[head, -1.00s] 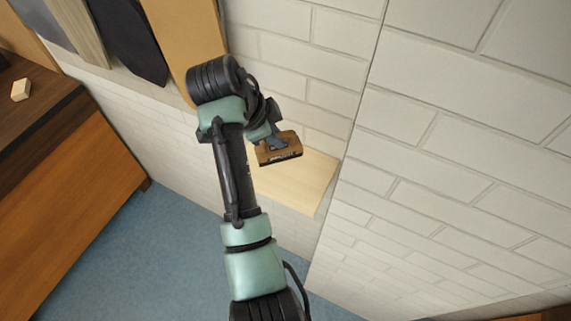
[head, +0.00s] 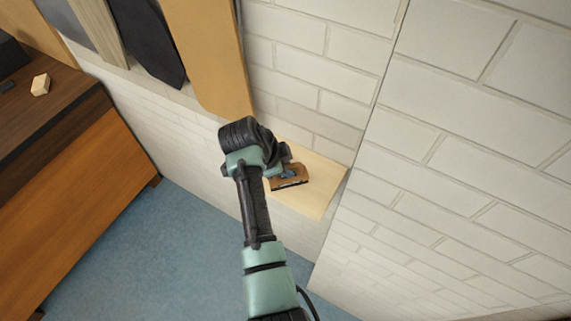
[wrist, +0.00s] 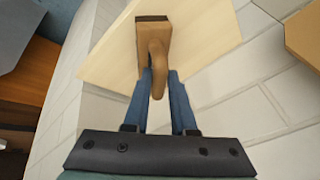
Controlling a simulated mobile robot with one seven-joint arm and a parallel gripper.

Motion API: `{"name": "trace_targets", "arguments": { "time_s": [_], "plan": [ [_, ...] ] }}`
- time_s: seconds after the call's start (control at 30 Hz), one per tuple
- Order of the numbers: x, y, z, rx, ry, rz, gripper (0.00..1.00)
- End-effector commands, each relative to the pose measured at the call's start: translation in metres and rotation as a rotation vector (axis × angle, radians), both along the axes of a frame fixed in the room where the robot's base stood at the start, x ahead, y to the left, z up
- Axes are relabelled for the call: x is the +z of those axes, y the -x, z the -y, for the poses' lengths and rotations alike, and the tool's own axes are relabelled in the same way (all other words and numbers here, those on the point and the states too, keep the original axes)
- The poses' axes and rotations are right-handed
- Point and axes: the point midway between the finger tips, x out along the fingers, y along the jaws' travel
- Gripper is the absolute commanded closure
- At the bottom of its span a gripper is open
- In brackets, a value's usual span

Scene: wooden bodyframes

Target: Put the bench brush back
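The bench brush (head: 291,180) has a brown wooden body and a dark lower edge. My gripper (head: 280,173) is shut on it and holds it over the pale wooden shelf (head: 318,205) on the brick wall. In the wrist view, the two blue fingers (wrist: 160,78) sit on either side of the brush's tapering handle (wrist: 155,45), and the shelf (wrist: 205,30) lies beyond. I cannot tell whether the brush touches the shelf. My wrist hides part of the brush and shelf in the head view.
A tall tan board (head: 208,60) hangs on the wall above the shelf, beside a dark hanging piece (head: 148,40). At left stands a brown cabinet (head: 80,190) with a small pale block (head: 40,84) on top. Blue floor (head: 150,255) lies below.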

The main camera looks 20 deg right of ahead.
Motion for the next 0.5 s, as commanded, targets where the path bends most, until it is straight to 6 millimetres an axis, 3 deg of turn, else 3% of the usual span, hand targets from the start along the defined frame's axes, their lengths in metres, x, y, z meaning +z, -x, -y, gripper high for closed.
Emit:
{"name": "trace_targets", "arguments": {
  "time_s": [0.03, 0.1, 0.13, 0.5],
  "plan": [
    [0.0003, -0.0001, -0.0001, 0.0, 0.0, 0.0, 0.65],
    [0.0003, -0.0001, -0.0001, 0.0, 0.0, 0.0, 0.52],
    [0.0004, -0.0001, -0.0001, 0.0, 0.0, 0.0, 0.51],
    [0.0047, -0.0003, -0.0018, 0.001, 0.001, 0.003, 0.51]
  ]
}}
